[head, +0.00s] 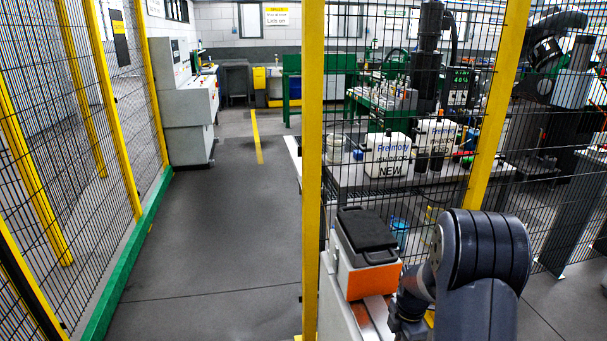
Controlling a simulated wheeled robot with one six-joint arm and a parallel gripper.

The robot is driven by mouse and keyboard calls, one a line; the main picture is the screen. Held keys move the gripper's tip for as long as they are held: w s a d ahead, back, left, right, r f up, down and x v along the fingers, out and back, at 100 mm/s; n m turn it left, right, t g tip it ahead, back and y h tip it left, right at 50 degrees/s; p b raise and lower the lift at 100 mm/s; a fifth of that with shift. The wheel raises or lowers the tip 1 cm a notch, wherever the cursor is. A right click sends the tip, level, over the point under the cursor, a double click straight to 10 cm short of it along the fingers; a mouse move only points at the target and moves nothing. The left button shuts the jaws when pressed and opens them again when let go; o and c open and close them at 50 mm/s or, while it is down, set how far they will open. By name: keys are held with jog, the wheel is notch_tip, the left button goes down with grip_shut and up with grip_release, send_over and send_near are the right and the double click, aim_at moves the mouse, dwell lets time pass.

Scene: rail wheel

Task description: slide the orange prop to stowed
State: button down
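An orange-fronted block (372,280), the only orange piece I see near my arm, stands at the lower middle right of the head view. It has light grey sides and a black top plate (366,229) with a dark handle-like bar along its front edge. It sits on a pale narrow bench or rail (338,306) with a metal strip running toward me. My arm's dark rounded joint and wrist are just right of the block. My gripper's fingers do not show; the wrist runs down to the bottom edge. I cannot tell whether anything touches the block.
A yellow post (313,150) stands just left of the block, with mesh fencing to its right. Behind the mesh is a work table (350,176) with white containers. A grey machine cabinet (186,100) stands at back left. The grey floor (210,240) between is clear.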

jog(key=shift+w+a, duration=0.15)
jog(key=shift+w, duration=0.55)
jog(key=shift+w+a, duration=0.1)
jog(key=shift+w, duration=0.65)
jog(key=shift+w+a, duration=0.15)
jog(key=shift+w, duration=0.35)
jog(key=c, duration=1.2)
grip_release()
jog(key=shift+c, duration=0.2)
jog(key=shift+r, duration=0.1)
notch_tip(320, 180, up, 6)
jog(key=p, duration=0.3)
jog(key=shift+p, duration=0.3)
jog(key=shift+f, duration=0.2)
